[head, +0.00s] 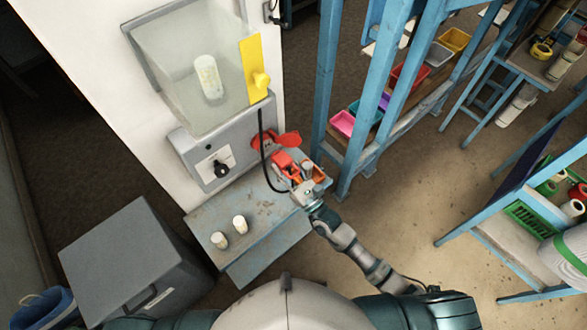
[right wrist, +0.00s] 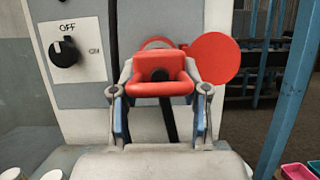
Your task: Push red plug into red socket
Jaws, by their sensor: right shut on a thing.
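The red plug (head: 284,159) is in my right gripper (head: 297,176), in front of the grey wall box. In the right wrist view the red plug (right wrist: 161,88) sits between the two fingers of my right gripper (right wrist: 160,76), which are shut on it. The red socket (head: 264,139) is on the lower right of the box, with a round red cover (right wrist: 213,58) swung out to the right. The plug hides most of the socket (right wrist: 156,43), so I cannot tell whether they touch. My left gripper is not in view.
A black cable (head: 262,150) hangs by the box. A black OFF/ON knob (right wrist: 63,53) is to the left. White cups (head: 239,224) stand on the worn bench (head: 262,242) below. A blue rack post (head: 327,75) rises at the right.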

